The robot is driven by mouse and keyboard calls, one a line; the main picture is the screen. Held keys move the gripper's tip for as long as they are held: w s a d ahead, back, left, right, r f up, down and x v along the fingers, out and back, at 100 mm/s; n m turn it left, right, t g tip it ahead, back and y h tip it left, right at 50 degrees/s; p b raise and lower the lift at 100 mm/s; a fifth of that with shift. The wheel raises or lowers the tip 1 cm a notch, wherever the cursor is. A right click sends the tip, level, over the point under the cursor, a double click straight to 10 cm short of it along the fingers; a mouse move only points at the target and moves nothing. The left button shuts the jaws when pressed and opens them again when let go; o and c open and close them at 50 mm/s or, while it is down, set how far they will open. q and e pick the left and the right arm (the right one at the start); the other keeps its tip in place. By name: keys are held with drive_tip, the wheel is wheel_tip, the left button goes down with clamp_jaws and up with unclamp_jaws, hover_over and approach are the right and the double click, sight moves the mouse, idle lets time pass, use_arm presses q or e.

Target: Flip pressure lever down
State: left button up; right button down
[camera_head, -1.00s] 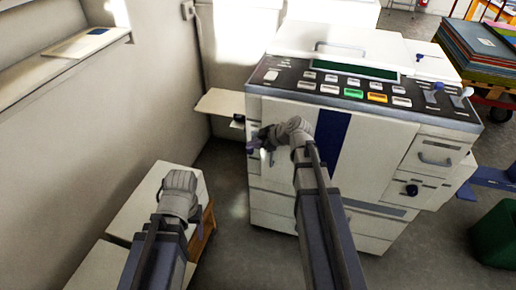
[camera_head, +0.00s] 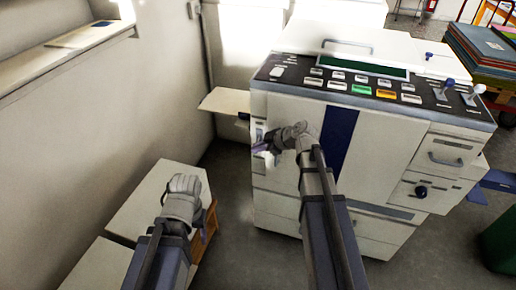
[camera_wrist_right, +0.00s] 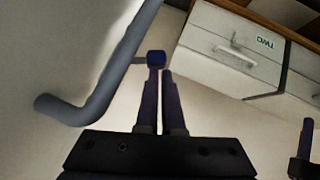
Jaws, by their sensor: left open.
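In the head view, a lever with a blue knob (camera_head: 448,83) and a pale lever (camera_head: 472,95) stand at the right end of the machine's dark control panel (camera_head: 330,80). I cannot tell which is the pressure lever. My right gripper (camera_head: 264,148) is low at the left side of the machine front, well away from those levers. In the right wrist view its fingers (camera_wrist_right: 161,75) lie almost together, with a thin gap. My left gripper (camera_head: 204,225) is by the low cabinets, small and partly hidden.
The pale machine (camera_head: 400,150) has a side shelf (camera_head: 225,101) at its left. Low white-topped cabinets (camera_head: 150,200) stand at left. A bent grey tube (camera_wrist_right: 115,70) and drawers marked TWO (camera_wrist_right: 235,48) show in the right wrist view. Stacked boards (camera_head: 485,50) are at far right.

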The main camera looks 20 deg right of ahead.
drive_tip(key=shift+d+f, duration=0.1)
drive_tip(key=shift+f, duration=0.15)
drive_tip(key=shift+w+r+p, duration=0.1)
drive_tip(key=shift+r+p, duration=0.6)
drive_tip(key=shift+p, duration=0.25)
drive_tip(key=shift+r, duration=0.1)
